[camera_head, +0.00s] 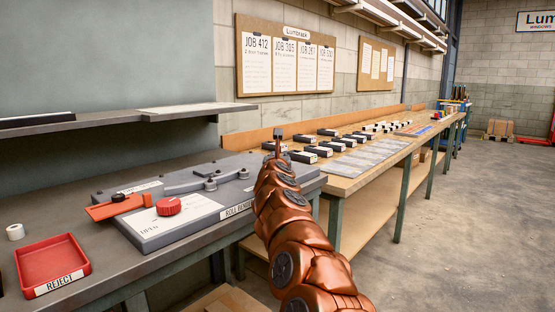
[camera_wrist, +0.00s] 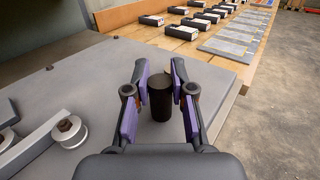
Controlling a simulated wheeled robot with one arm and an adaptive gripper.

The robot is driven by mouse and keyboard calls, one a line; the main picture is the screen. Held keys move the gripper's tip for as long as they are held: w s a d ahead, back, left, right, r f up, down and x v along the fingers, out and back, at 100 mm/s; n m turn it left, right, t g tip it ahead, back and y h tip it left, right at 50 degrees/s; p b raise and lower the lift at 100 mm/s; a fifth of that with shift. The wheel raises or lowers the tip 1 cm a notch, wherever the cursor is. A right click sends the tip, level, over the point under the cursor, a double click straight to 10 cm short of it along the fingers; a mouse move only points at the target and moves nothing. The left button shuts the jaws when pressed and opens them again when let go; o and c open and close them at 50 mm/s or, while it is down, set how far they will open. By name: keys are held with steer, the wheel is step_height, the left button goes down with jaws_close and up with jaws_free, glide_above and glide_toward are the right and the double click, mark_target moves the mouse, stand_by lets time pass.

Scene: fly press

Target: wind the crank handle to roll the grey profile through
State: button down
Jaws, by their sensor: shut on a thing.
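The crank handle's black upright grip (camera_wrist: 160,98) stands between the two purple-padded fingers of my gripper (camera_wrist: 159,95) in the wrist view. My gripper is shut on it. In the head view my copper arm covers the crank end of the roll bender (camera_head: 190,222), and the grip cannot be made out there. The grey profile (camera_head: 192,184) lies across the top of the bender among bolted rollers. In the wrist view, part of the grey profile (camera_wrist: 28,146) shows at the left beside a roller with a brown bolt (camera_wrist: 68,132).
A red knob (camera_head: 168,206) and an orange lever (camera_head: 118,206) sit on the bender's near left. A red REJECT tray (camera_head: 52,264) and a white ring (camera_head: 15,232) are on the bench at left. Several black-and-white blocks stand on the wooden bench behind.

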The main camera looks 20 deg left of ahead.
steer(key=c, duration=1)
jaws_free()
steer(key=shift+o, duration=0.2)
steer(key=shift+r, duration=0.1)
steer(key=shift+w+r, duration=0.1)
steer(key=shift+r, duration=2.3)
steer(key=shift+d+r, duration=0.2)
steer(key=shift+r, duration=0.55)
steer(key=shift+a+r, duration=0.15)
steer(key=shift+r, duration=0.65)
steer(key=shift+w+r, duration=0.15)
steer(key=shift+r, duration=0.7)
